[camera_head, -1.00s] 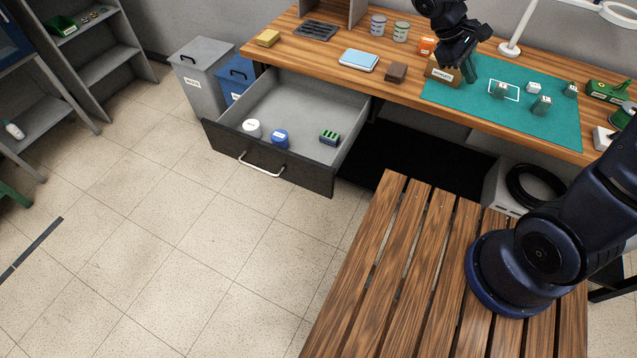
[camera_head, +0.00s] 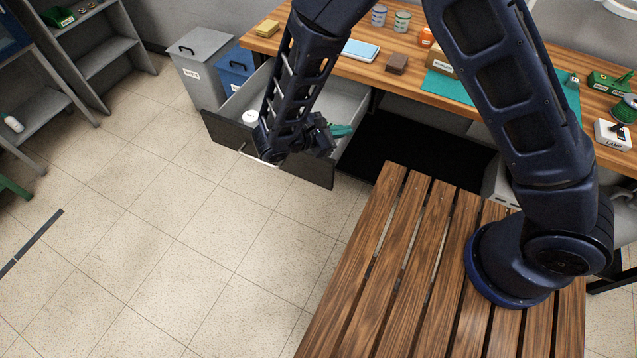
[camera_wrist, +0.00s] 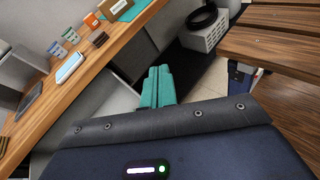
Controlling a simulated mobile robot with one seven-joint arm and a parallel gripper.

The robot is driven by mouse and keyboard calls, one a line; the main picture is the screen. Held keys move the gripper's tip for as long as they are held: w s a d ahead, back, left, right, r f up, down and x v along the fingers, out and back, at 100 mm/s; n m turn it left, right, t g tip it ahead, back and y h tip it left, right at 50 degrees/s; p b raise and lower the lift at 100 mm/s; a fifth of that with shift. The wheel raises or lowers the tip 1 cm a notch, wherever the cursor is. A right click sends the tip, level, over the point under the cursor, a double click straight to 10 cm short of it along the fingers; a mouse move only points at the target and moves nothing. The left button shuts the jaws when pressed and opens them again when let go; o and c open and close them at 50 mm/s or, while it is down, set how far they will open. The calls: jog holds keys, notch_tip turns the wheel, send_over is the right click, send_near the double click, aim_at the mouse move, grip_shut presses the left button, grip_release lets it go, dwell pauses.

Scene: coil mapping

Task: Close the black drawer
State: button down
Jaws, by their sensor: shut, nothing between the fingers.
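The black drawer (camera_head: 227,133) under the wooden desk stands pulled out, its dark front facing the open floor. A white round container (camera_head: 250,117) shows inside it; my arm hides much of the inside and most of the handle. My gripper (camera_head: 343,130), with teal fingers, is over the right part of the drawer in the head view, pointing right. In the wrist view its fingers (camera_wrist: 158,84) are together and empty. I cannot tell from these views whether the gripper touches the drawer.
The wooden desk top (camera_head: 330,70) runs behind, with a light blue pad (camera_head: 360,49), a brown block (camera_head: 397,63) and a teal mat (camera_head: 445,88). Grey (camera_head: 200,75) and blue (camera_head: 236,72) bins stand left of the drawer. The tiled floor in front is clear.

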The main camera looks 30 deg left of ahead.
jog(key=s+a+f+n+t+y, duration=0.4)
jog(key=s+f+n, duration=0.1)
jog(key=s+f, duration=0.5)
jog(key=n+t+y, duration=0.2)
jog(key=n+y, duration=0.3)
send_near(323, 176)
jog(key=w, duration=0.7)
jog(key=shift+f, duration=0.2)
jog(key=w, duration=3.7)
jog(key=shift+w, duration=0.1)
jog(key=shift+w+r, duration=0.1)
jog(key=shift+w, duration=0.65)
jog(key=shift+w+r, duration=0.1)
jog(key=shift+w, duration=0.05)
jog(key=s, duration=1.5)
